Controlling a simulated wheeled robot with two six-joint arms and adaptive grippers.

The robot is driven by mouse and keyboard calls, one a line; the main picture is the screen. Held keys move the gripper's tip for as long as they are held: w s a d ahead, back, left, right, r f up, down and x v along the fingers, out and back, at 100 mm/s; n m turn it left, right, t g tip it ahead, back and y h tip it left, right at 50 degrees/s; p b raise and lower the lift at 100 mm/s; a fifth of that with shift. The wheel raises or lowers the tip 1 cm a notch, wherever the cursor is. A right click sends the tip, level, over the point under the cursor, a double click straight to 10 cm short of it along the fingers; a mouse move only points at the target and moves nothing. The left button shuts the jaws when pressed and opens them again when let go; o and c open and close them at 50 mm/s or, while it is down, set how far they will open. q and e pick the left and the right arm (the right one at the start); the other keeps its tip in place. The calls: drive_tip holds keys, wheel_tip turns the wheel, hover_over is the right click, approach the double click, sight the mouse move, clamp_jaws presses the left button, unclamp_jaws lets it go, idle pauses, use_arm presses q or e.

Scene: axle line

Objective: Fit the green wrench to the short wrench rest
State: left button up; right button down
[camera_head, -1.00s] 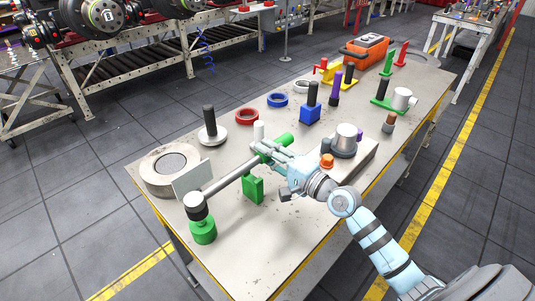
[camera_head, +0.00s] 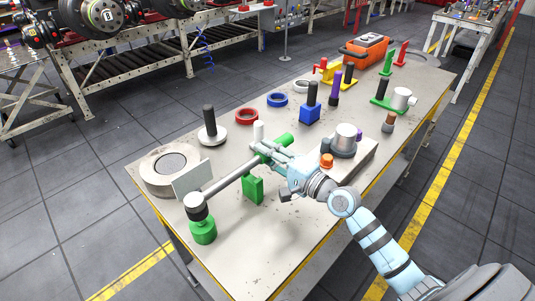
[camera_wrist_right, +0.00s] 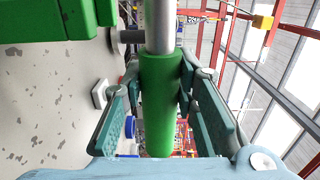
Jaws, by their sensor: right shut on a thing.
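The green wrench has a green handle (camera_wrist_right: 158,105), a long grey shaft (camera_head: 226,178) and a head (camera_head: 194,202) with a pale top and dark lower part. My right gripper (camera_head: 268,149) is shut on the handle, and the shaft slants toward the front left of the table. A green round piece (camera_head: 203,231) is directly under the head; I cannot tell whether it touches or belongs to the wrench. A green upright block (camera_head: 253,189), likely the short wrench rest, stands beside the shaft near the handle. A green block also shows in the right wrist view (camera_wrist_right: 50,20). My left gripper is not in view.
A grey ring (camera_head: 171,163) and a thin pale plate (camera_head: 191,180) are close to the shaft. A black-handled disc (camera_head: 211,135), a red ring (camera_head: 247,117) and a blue block (camera_head: 310,114) stand farther back. The table front (camera_head: 285,225) is clear.

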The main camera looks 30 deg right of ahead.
drive_tip(key=shift+f+b, duration=2)
drive_tip(key=c, duration=1.2)
unclamp_jaws()
drive_tip(key=shift+s, duration=0.1)
drive_tip(key=shift+s, duration=0.1)
drive_tip(key=v, duration=1.2)
drive_tip(key=shift+r, duration=0.1)
drive_tip(key=shift+a, duration=0.1)
